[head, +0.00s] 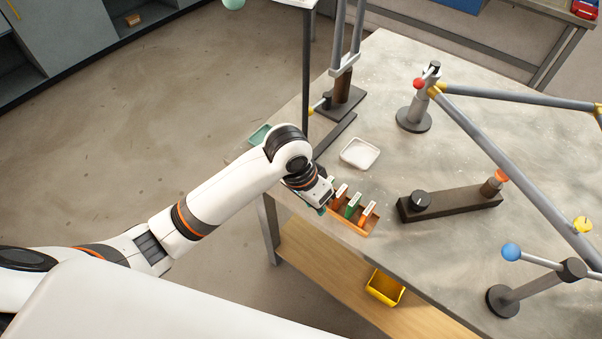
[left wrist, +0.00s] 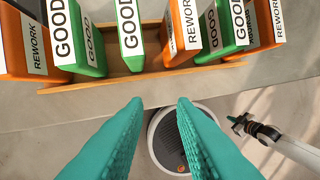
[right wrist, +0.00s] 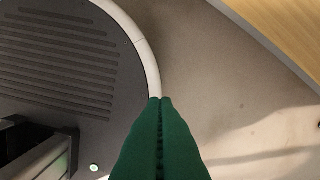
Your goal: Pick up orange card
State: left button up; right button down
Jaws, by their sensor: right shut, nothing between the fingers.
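An orange-brown card box (head: 352,226) stands near the table's left edge in the head view. It holds upright green and orange cards with white labels. In the left wrist view an orange card (left wrist: 181,30) marked REWORK stands near the middle, between a green GOOD card (left wrist: 129,32) and another green card (left wrist: 222,28). More orange cards stand at the far left (left wrist: 22,45) and right (left wrist: 262,22). My left gripper (left wrist: 160,101) is open and empty, apart from the cards, facing the box's near edge. My right gripper (right wrist: 161,100) is shut and empty, away from the cards.
A white tray (head: 360,153) lies behind the box. A dark block with a knob (head: 448,204) stands to its right. Grey bars of a frame (head: 510,150) stand over the right side. A yellow bin (head: 385,287) sits on the wooden shelf (head: 325,279) below.

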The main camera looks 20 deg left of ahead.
pick_arm(q)
jog(key=shift+g+y, duration=0.4)
jog(key=shift+y, duration=0.3)
jog(key=w+r, duration=0.1)
jog(key=w+a+r, duration=0.1)
jog(key=w, duration=0.1)
jog(key=w+a+r, duration=0.1)
jog(key=r, duration=0.1)
jog(key=shift+w, duration=0.25)
jog(key=shift+n+g+y, duration=0.3)
jog(key=shift+n+y, duration=0.3)
jog(key=shift+n, duration=0.1)
jog(key=w+a+r, duration=0.1)
jog(key=a+r, duration=0.1)
jog(key=w+a+r, duration=0.1)
jog(key=w+r, duration=0.1)
jog(key=shift+w+a+r, duration=0.25)
jog(key=shift+a, duration=0.25)
notch_tip(320, 180, down, 6)
jog(key=shift+f+p, duration=0.1)
jog(key=shift+p, duration=0.3)
jog(key=f, duration=0.2)
jog(key=f+p, duration=0.1)
jog(key=f, duration=0.1)
jog(key=shift+s+f, duration=0.2)
jog(key=shift+f, duration=0.6)
pick_arm(e)
jog(key=shift+a+r, duration=0.1)
jog(key=shift+r, duration=0.8)
